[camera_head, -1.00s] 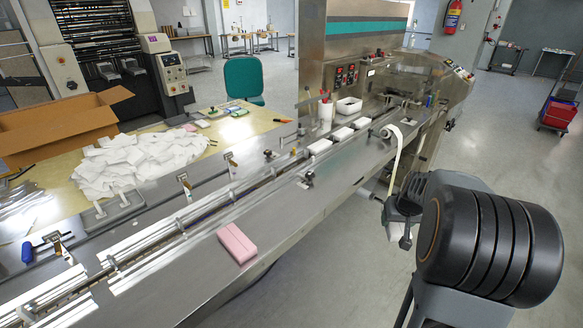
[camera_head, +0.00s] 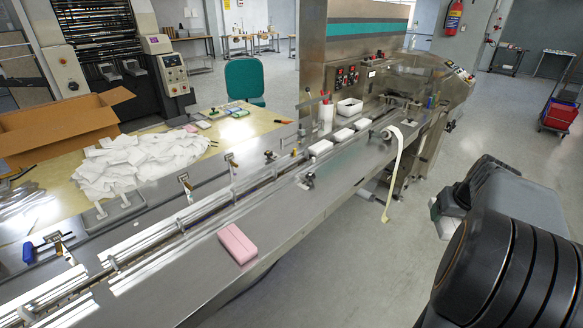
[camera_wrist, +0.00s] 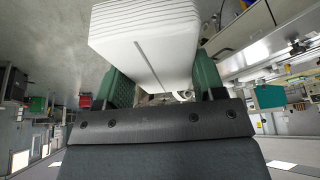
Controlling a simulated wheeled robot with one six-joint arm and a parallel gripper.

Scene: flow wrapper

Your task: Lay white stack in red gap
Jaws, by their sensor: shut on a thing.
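My gripper (camera_wrist: 163,88) is shut on a white stack (camera_wrist: 148,38) of thin layers, with a green pad on each side of it in the wrist view. In the head view my gripper (camera_head: 440,212) is at the right, over the floor and clear of the machine, and my arm mostly hides the stack. Several white stacks (camera_head: 341,134) lie in a row on the machine's lane near the wrapper. A pink stack (camera_head: 237,244) lies on the machine's front steel ledge. I cannot make out a red-marked gap.
A long steel infeed bed (camera_head: 285,205) with rails runs diagonally across the head view. A white strip (camera_head: 394,165) hangs over its front edge. A white bin (camera_head: 349,107) stands behind the lane. Loose white pieces (camera_head: 125,165) and an open carton (camera_head: 60,128) are at left.

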